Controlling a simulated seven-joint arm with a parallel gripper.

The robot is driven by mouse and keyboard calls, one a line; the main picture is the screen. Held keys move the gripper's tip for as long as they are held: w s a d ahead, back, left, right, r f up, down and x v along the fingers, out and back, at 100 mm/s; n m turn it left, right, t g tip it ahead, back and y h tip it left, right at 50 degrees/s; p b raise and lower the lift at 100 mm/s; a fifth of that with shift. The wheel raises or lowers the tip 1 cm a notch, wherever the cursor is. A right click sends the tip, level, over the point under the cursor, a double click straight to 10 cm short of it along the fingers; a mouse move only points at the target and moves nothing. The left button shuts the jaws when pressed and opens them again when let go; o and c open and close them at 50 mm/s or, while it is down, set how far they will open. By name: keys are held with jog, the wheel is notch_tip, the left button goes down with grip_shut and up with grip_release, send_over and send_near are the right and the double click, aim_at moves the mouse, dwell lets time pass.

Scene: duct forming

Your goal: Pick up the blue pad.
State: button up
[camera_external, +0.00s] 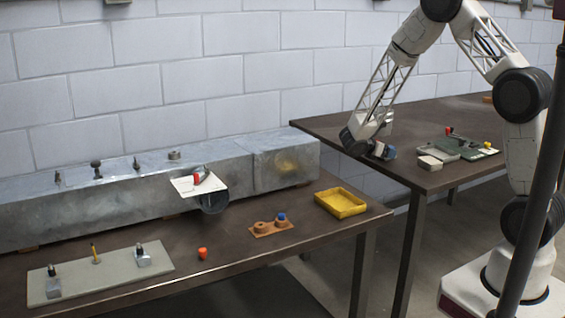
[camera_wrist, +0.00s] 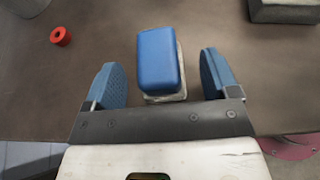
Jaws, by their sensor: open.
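The blue pad (camera_wrist: 158,58) shows in the wrist view as a rounded blue block on a pale, whitish layer, lying on the dark tabletop. My gripper (camera_wrist: 159,72) is open, with one blue finger to the left of the pad and one to the right. There is a visible gap on each side, and neither finger appears to touch it. In the external view my gripper (camera_external: 378,150) is low over the near edge of the right table. Blue parts show there, but pad and fingers are hard to tell apart.
A red ring (camera_wrist: 61,36) lies left of the pad, and a grey block (camera_wrist: 285,11) is at the upper right. In the external view, pale blocks (camera_external: 429,163) and a green board (camera_external: 470,150) with small parts stand to the right of my gripper. A yellow tray (camera_external: 341,204) is on the left table.

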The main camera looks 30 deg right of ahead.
jog(key=shift+x, duration=0.9)
jog(key=shift+c, duration=0.5)
jog(key=c, duration=0.9)
